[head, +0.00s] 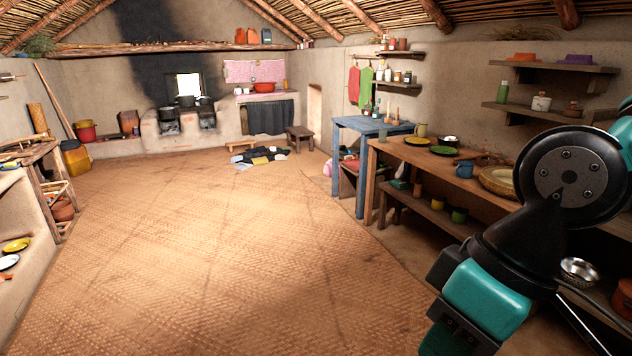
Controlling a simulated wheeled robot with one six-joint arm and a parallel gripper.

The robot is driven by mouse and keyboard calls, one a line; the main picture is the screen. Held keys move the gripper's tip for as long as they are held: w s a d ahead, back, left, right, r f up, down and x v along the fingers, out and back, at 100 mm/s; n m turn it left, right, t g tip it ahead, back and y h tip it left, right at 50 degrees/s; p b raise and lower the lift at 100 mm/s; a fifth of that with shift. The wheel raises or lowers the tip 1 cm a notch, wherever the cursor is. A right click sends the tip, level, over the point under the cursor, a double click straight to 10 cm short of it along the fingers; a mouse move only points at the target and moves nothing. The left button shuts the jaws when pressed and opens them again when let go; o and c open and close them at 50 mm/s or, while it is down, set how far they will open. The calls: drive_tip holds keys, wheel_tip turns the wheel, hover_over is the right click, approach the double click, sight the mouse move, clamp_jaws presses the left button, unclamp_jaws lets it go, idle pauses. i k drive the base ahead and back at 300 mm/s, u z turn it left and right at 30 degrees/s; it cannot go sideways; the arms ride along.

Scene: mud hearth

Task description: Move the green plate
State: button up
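The green plate (443,151) lies flat on the wooden table (405,153) at the right, near its front edge. A yellow plate (417,141) lies just behind it to the left. A blue mug (464,169) stands just in front of it to the right. Part of my arm fills the right side of the picture, to the right of the plate and well apart from it. My gripper's fingers cannot be made out here.
A basket (497,181) sits farther right on the table, partly behind my arm. A black and white pot (450,141) stands behind the plate. A blue table (371,125) adjoins on the left. The woven floor mat (220,240) is broad and clear. Dark cloths (262,158) lie farther back.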

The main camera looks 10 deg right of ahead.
sight(440, 149)
drive_tip(key=i, duration=2.15)
drive_tip(key=z, duration=0.35)
drive_tip(key=i, duration=2.3)
drive_tip(key=z, duration=0.4)
drive_tip(key=i, duration=0.6)
